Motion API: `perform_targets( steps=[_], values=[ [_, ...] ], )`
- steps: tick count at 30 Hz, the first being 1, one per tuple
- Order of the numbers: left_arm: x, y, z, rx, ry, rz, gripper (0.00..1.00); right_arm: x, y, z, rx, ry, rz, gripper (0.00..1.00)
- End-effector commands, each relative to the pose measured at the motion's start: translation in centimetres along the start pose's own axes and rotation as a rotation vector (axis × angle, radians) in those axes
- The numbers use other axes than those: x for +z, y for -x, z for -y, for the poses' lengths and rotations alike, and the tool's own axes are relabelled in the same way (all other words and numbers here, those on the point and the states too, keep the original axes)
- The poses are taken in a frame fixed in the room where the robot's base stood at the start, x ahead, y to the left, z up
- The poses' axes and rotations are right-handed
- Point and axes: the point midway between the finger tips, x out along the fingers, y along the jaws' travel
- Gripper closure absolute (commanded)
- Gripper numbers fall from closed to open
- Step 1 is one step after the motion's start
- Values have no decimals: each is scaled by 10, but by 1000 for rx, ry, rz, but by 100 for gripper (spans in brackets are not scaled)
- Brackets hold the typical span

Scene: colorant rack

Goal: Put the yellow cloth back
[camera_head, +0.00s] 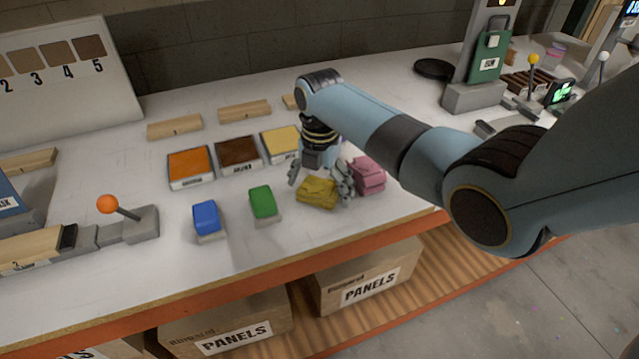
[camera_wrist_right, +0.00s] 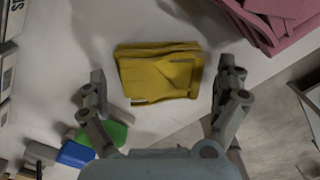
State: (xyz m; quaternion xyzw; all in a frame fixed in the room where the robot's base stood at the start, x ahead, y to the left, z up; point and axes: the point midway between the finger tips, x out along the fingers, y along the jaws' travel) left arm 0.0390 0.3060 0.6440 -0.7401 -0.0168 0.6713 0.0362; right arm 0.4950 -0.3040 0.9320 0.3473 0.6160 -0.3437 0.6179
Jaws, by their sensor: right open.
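The folded yellow cloth (camera_head: 318,193) lies on the white bench near its front edge, between the green block and the pink cloth. My right gripper (camera_head: 320,180) is just above it with fingers open, one to each side of the cloth. In the right wrist view, the yellow cloth (camera_wrist_right: 160,72) lies between the open fingertips of my right gripper (camera_wrist_right: 164,82), with a gap on both sides. Nothing is held. My left gripper does not show.
A pink cloth (camera_head: 368,174) lies close to the right finger. A green block (camera_head: 263,202) and a blue block (camera_head: 206,217) stand to the left. Orange (camera_head: 190,166), brown (camera_head: 239,152) and yellow (camera_head: 280,142) trays line up behind. An orange-knobbed lever (camera_head: 108,204) stands farther left.

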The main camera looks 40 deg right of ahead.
Motion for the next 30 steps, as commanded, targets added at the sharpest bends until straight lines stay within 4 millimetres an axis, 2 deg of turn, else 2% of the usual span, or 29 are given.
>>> perform_targets(
  steps=[5, 18, 24, 30],
  values=[
    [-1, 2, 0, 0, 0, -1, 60, 1, 13, -1, 2, 0, 2, 0],
    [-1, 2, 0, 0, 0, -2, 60, 1, 104, -1, 2, 0, 2, 0],
    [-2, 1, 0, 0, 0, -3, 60, 0, 121, 0, 0, -1, 1, 0],
    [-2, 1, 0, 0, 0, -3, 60, 0, 123, 0, 0, -1, 0, 0]
  ],
)
